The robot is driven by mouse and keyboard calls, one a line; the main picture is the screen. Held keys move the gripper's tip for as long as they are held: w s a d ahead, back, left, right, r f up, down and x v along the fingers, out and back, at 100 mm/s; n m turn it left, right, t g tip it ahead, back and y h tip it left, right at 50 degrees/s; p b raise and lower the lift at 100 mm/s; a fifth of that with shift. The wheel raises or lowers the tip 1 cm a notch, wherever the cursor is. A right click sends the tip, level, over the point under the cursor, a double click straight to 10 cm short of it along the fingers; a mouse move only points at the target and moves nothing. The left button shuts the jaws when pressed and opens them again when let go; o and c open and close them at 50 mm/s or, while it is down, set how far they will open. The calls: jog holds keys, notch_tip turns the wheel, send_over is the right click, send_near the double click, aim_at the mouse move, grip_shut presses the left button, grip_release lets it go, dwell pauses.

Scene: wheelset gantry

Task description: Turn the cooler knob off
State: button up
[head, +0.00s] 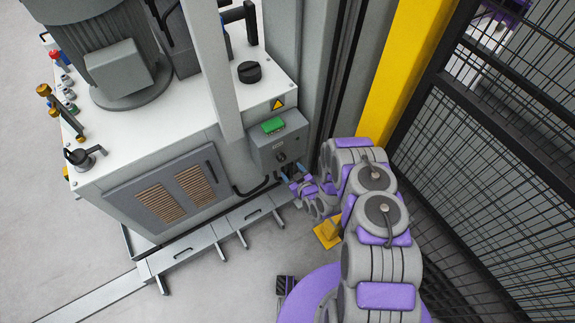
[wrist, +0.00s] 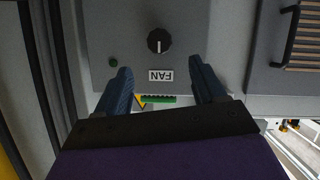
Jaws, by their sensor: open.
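The cooler knob (wrist: 160,41) is a round black dial with a white pointer mark, on the front of a grey control box. A plate reading FAN, upside down in the wrist view, is beside it. In the head view the knob (head: 281,157) is a small dark dot on the box (head: 293,143). My gripper (wrist: 158,78) is open, its two blue fingers apart on either side of the FAN plate, short of the knob in the picture. In the head view my gripper (head: 292,174) is just below the knob. Nothing is between the fingers.
A green block (head: 273,125) sits on top of the box, and a small green light (wrist: 113,62) is on its face. The hydraulic cabinet (head: 125,165) stands left. A yellow post (head: 405,75) and black mesh fence (head: 500,150) are right. Grey floor is open at lower left.

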jog(key=v, duration=0.7)
jog(key=shift+p, duration=0.45)
jog(key=shift+s, duration=0.15)
